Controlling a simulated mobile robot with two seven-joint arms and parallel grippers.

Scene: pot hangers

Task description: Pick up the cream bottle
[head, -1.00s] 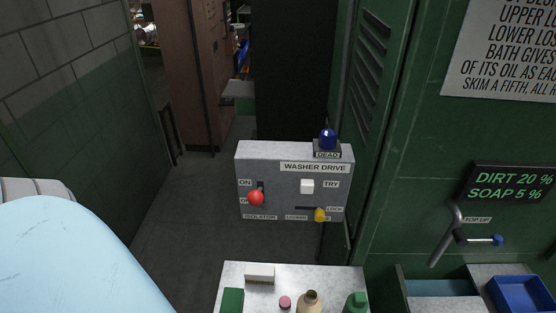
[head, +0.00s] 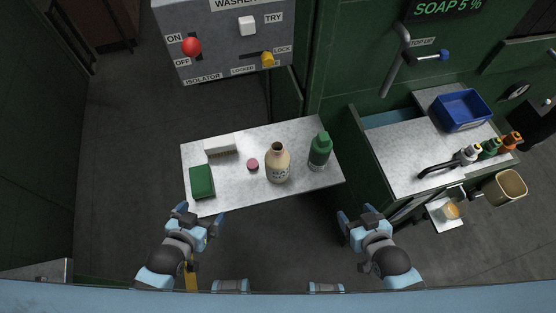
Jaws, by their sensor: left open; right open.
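The cream bottle (head: 278,167) stands upright near the middle of the small grey table (head: 225,203). Its mouth is dark and open, and a label shows on its front. A small pink cap (head: 253,164) lies on the table just left of it. My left gripper (head: 199,212) is open and empty at the table's front left edge, left of and nearer than the bottle. My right gripper (head: 361,215) is open and empty, off the table's front right corner. Neither gripper touches the bottle.
A green bottle (head: 320,151) stands right of the cream bottle. A brush (head: 221,146) and a green block (head: 202,181) lie at the left. The washer drive box (head: 225,40) is behind the table. A counter with a blue tray (head: 461,110) stands at the right.

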